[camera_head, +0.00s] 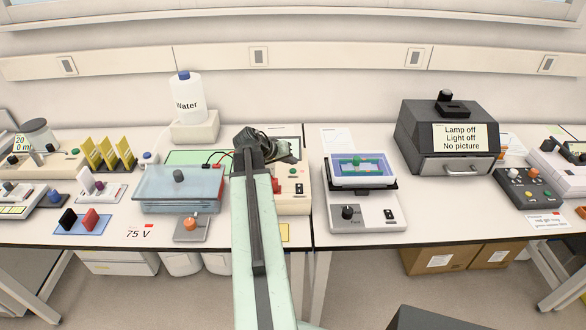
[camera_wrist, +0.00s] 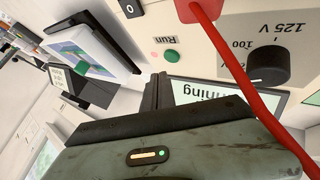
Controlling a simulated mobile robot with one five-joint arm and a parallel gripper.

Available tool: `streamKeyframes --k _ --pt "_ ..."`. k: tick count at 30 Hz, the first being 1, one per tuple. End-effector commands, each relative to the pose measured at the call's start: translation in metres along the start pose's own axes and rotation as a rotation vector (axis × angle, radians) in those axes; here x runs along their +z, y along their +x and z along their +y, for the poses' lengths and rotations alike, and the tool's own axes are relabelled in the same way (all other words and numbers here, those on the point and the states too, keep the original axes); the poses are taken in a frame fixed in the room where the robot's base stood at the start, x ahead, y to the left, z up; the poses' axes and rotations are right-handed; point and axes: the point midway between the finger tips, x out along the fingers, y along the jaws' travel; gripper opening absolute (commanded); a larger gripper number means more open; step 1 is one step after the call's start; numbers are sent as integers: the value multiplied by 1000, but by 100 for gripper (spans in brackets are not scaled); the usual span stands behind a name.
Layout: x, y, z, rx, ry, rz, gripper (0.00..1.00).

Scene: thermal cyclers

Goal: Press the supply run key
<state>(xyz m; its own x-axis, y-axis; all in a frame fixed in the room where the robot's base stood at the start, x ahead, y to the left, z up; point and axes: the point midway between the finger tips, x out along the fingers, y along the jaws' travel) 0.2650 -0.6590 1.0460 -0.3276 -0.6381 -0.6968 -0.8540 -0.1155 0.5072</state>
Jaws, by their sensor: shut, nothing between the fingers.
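The power supply is the beige unit (camera_head: 293,203) just right of my arm in the head view. Its front panel (camera_wrist: 205,40) fills the upper right of the wrist view. The supply run key (camera_wrist: 171,56) is a round green button beside the word "Run". The supply's display (camera_wrist: 225,92) is partly covered by my gripper; the letters "nning" show on it. My gripper (camera_wrist: 157,88) is shut and empty, its dark fingers close to the run key and display. I cannot tell any contact. In the head view my gripper (camera_head: 266,147) is over the supply's back part.
A red lead (camera_wrist: 235,75) crosses the panel beside a black voltage dial (camera_wrist: 268,64). A blue-lidded tank (camera_head: 178,187) stands left of my arm. A rocker (camera_head: 366,210) with a tray stands right of the supply. A dark imager box (camera_head: 448,135) is farther right.

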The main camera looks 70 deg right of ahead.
Motion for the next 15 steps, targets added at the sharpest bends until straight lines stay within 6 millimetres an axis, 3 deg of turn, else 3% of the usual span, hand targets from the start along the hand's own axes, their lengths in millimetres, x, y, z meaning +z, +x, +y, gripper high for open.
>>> streamKeyframes --k 9,15 --pt "-20 -27 19 0 0 0 0" --pt "-20 -28 20 0 0 0 0"
